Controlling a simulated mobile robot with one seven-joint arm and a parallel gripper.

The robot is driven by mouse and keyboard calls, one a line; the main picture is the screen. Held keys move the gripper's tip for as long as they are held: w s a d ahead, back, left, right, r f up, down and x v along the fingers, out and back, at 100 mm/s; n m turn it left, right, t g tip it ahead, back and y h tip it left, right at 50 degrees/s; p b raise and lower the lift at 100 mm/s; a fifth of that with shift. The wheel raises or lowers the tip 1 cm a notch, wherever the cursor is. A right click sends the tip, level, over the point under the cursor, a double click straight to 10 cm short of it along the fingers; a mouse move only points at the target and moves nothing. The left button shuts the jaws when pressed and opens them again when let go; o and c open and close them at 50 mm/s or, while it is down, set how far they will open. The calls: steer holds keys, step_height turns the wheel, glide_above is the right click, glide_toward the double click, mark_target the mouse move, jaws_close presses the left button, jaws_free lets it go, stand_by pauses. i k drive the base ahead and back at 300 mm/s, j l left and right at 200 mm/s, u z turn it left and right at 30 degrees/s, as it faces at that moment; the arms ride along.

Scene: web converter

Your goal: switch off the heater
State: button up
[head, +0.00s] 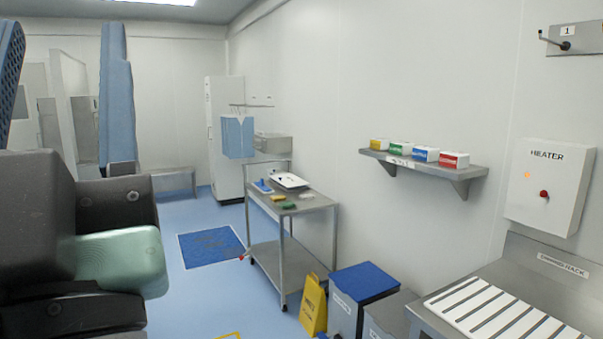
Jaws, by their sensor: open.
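The heater (548,186) is a white box on the right wall, labelled HEATER. A small red knob or switch (543,194) sits on its front, and a faint orange light (527,175) glows above and to the left of it. The switch's exact position is too small to tell. My gripper (62,25) is at the far left, close to the camera, with two blue fingers pointing up and spread wide. It is open, with nothing seen between the fingers, and far from the heater. The tip of its left finger is near the picture's edge.
A metal bench with a slatted white rack (490,306) stands below the heater. A wall shelf (425,165) holds several coloured boxes. A trolley (278,252), a blue-lidded bin (364,283) and a yellow floor sign (314,304) stand mid-picture.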

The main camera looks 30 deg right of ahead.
mark_target(544, 193)
steer(key=z, duration=2)
steer(key=k+l, duration=0.05)
steer(key=l, duration=0.05)
